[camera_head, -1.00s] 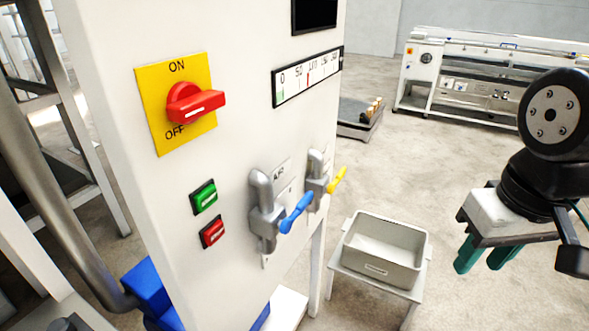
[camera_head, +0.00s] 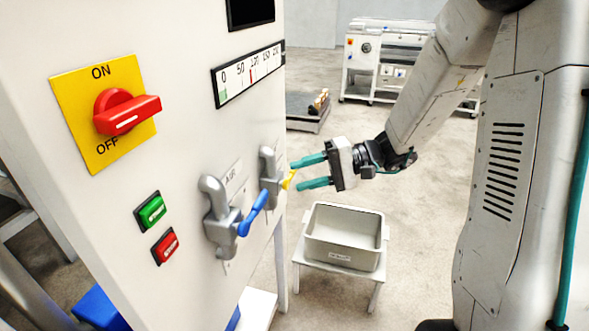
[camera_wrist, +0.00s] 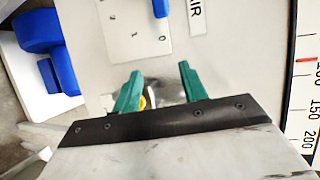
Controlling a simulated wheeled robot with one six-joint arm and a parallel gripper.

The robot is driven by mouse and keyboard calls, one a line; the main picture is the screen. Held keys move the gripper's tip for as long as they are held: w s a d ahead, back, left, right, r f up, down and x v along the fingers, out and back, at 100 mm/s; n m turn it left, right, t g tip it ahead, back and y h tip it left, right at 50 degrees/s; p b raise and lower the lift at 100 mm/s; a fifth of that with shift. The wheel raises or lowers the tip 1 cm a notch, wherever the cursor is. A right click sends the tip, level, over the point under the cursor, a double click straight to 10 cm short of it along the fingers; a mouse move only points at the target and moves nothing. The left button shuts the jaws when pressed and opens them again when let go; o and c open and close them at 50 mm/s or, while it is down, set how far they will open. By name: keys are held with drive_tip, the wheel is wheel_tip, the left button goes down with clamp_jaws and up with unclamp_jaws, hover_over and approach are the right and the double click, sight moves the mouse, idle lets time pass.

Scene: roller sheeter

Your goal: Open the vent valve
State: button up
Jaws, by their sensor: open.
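A valve with a grey body (camera_head: 268,175) and a yellow handle (camera_head: 288,181) is on the white panel, towards its right edge. I cannot read its label. Nearer on the panel is a valve with a grey body (camera_head: 217,215) and a blue handle (camera_head: 254,212), beside a label reading AIR. My gripper (camera_head: 297,174) is open, with its green fingers pointing at the panel and their tips by the yellow handle. In the wrist view, a bit of yellow (camera_wrist: 144,103) shows beside the left finger, between the fingers (camera_wrist: 158,78). I cannot tell whether they touch the handle.
A red rotary switch (camera_head: 122,112) on a yellow plate, a green button (camera_head: 151,211), a red button (camera_head: 165,246) and a gauge (camera_head: 248,73) are on the panel. A grey bin (camera_head: 344,254) on a white stand is below my gripper. Open floor lies behind it.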

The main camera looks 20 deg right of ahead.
sight(292, 174)
drive_tip(key=w+d+f+m+t, duration=0.4)
drive_tip(key=w+d+f+t, duration=0.3)
drive_tip(key=w+d, duration=0.15)
drive_tip(key=x, duration=0.8)
drive_tip(key=shift+w+f, duration=0.15)
drive_tip(key=shift+f, duration=0.05)
drive_tip(key=shift+c, duration=0.3)
clamp_jaws()
